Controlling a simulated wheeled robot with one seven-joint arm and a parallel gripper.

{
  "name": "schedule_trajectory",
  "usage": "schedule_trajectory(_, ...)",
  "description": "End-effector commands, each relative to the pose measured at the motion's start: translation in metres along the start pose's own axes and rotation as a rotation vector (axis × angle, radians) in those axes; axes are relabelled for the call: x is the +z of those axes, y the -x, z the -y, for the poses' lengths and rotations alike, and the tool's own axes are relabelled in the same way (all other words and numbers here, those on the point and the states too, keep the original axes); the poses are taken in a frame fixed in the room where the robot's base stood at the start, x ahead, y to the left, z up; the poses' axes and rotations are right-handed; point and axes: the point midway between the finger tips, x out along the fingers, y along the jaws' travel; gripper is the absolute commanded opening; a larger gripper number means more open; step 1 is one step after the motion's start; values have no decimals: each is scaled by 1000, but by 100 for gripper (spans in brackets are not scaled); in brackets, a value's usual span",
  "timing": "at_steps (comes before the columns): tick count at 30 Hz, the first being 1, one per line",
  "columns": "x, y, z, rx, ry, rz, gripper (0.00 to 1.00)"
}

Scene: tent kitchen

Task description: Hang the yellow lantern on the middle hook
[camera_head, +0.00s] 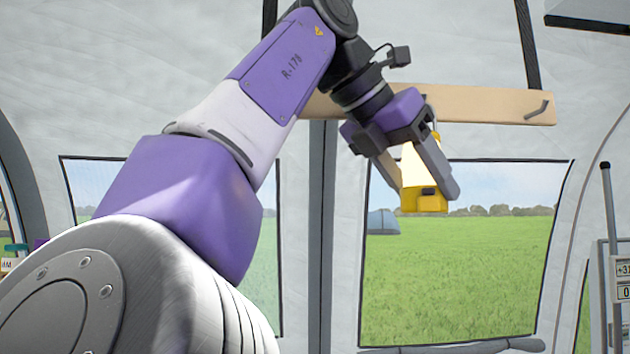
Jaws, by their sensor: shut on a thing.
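The yellow lantern (421,172) has a pale glowing middle and a yellow base with a dark patch. My gripper (425,192) is shut on the lantern, with a finger on each side of it. One metal hook (537,108) shows near the rail's right end. The middle hook cannot be made out; my arm and gripper cover the rail's left and middle parts. I cannot tell whether the lantern's top touches a hook.
A dark pole (321,230) stands between two tent windows (480,260). A grey post and a unit with a display (622,285) stand at the right edge. A dark panel (590,16) hangs top right. A small jar (8,262) shows at far left.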

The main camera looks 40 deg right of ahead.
Motion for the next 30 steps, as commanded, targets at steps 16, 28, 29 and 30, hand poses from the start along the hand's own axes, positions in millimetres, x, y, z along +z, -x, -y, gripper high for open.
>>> schedule_trajectory(16, 0, 0, 0, 0, 0, -1, 64)
schedule_trajectory(28, -1, 0, 0, 0, 0, -2, 82)
schedule_trajectory(29, -1, 1, 0, 0, 1, -2, 82)
schedule_trajectory(30, -1, 4, 0, 0, 1, -1, 82)
